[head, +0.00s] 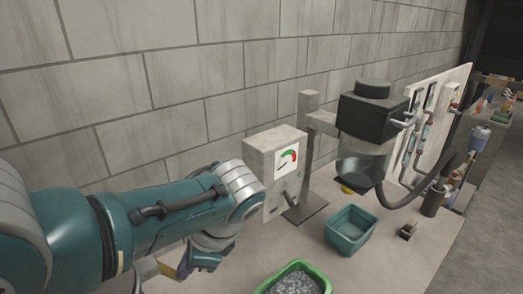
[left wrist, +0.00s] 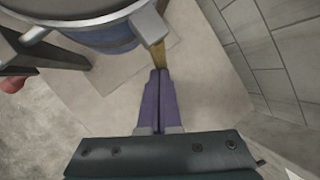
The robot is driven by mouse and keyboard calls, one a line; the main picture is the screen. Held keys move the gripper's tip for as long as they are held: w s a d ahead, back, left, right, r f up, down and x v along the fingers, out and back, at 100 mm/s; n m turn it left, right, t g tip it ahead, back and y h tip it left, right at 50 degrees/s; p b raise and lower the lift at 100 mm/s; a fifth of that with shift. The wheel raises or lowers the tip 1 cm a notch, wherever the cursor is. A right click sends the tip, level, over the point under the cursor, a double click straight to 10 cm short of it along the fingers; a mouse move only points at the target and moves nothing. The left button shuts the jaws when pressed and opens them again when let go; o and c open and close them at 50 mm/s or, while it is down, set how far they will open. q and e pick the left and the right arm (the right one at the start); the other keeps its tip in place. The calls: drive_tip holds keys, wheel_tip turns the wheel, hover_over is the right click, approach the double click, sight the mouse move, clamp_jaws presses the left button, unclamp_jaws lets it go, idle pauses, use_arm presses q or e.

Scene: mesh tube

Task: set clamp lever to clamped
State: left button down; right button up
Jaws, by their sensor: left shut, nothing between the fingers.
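My left gripper (head: 182,268) is low behind my teal forearm in the head view, mostly hidden. In the left wrist view its purple fingers (left wrist: 159,74) are together and empty. Just beyond their tips is a tan, lever-like piece (left wrist: 157,56) beside a grey rounded rim (left wrist: 146,24). The tips are close to this piece; I cannot tell whether they touch it. I cannot tell for certain that it is the clamp lever, nor read its setting. The head view does not show it clearly. My right gripper is out of view.
A blue container (left wrist: 112,38) shows under the rim. In the head view, a gauge box (head: 262,150), a teal bin (head: 350,231) and a green tray (head: 318,272) of grey pieces stand on the pale table (head: 410,262). A block wall (head: 200,70) runs behind.

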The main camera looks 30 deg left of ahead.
use_arm(q)
drive_tip(key=shift+s+f+g+y+b, duration=0.1)
drive_tip(key=shift+f+g+y+b, duration=0.25)
drive_tip(key=shift+g+b, duration=0.4)
drive_tip(key=shift+a, duration=0.1)
drive_tip(key=shift+r, duration=0.1)
drive_tip(key=shift+r+p, duration=0.65)
drive_tip(key=shift+r, duration=0.1)
